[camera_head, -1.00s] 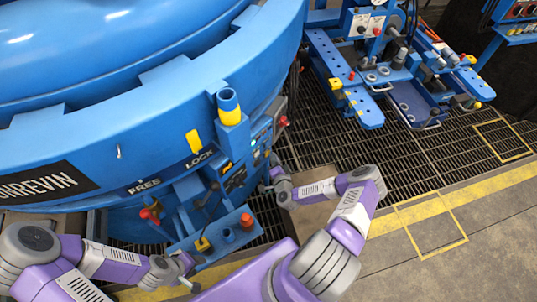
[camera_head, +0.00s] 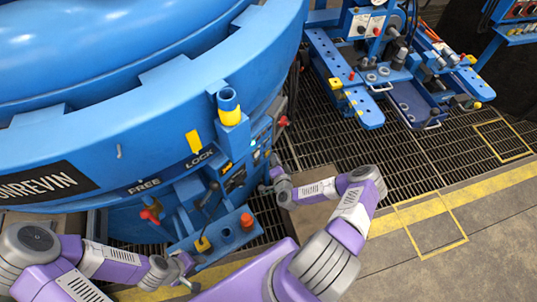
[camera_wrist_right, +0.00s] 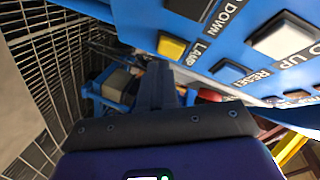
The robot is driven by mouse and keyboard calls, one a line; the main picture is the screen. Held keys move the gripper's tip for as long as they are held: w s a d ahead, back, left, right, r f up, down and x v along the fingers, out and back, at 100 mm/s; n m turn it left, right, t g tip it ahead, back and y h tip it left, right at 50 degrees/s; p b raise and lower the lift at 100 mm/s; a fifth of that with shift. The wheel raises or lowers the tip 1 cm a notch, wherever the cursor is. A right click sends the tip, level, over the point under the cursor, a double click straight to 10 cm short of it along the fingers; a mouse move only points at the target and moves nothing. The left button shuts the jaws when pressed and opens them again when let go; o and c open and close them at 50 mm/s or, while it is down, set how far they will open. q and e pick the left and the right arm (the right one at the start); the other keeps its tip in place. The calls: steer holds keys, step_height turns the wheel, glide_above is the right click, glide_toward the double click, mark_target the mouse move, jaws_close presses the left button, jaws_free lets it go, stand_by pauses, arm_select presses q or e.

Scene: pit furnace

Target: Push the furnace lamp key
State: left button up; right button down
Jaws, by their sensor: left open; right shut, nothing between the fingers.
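The furnace lamp key is a yellow square button (camera_wrist_right: 172,46) beside the label LAMP on a blue key panel in the right wrist view. My right gripper (camera_wrist_right: 159,68) is shut and empty, with its dark fingers below and left of this key. I cannot tell whether they touch the panel. In the head view my right gripper (camera_head: 264,187) is at the furnace's right side, below the small control panel (camera_head: 260,141); the lamp key is too small to pick out there. My left gripper (camera_head: 188,276) is open and empty at the lower left, near the blue lever bracket.
The furnace (camera_head: 150,95) fills the left. A blue bench (camera_head: 345,90) stands at the back right.

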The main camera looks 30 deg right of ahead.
steer(key=shift+w, duration=0.15)
stand_by(0.4)
steer(key=shift+w+a, duration=0.1)
steer(key=shift+w, duration=0.2)
steer(key=shift+s, duration=0.45)
steer(key=shift+s, duration=0.1)
steer(key=s, duration=0.2)
steer(key=s+d, duration=0.1)
steer(key=s+p, duration=0.1)
steer(key=s, duration=0.1)
steer(key=shift+s+d, duration=0.3)
steer(key=shift+d, duration=0.1)
stand_by(0.6)
